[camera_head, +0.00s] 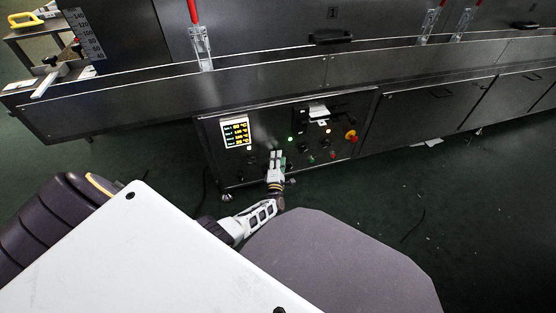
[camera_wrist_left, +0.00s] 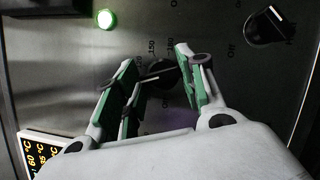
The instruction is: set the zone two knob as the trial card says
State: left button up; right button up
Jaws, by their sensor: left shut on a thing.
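The control panel (camera_head: 332,154) is on the front of the dryer, with a row of small dark knobs. My left gripper (camera_head: 276,156) reaches the panel right of the display. In the left wrist view my left gripper (camera_wrist_left: 155,66) has its green-padded fingers around a black knob (camera_wrist_left: 163,76), shut on it. Numbers such as 150 and 180 stand around this knob. The knob's zone label and exact setting cannot be read. A white card (camera_head: 318,113) is at the panel's top; its text is too small to read. My right gripper is not in view.
A lit display (camera_head: 235,132) with yellow figures is left of the gripper. A green lamp (camera_wrist_left: 105,19) glows above, and another knob (camera_wrist_left: 266,25) sits at upper right. A red-and-yellow stop button (camera_head: 351,136) is right on the panel. The green floor is mostly clear.

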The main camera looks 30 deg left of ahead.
pick_arm(q)
jog(key=shift+s+f, duration=0.1)
jog(key=o, duration=1)
jog(key=shift+v, duration=5.95)
jog(key=shift+d, duration=0.1)
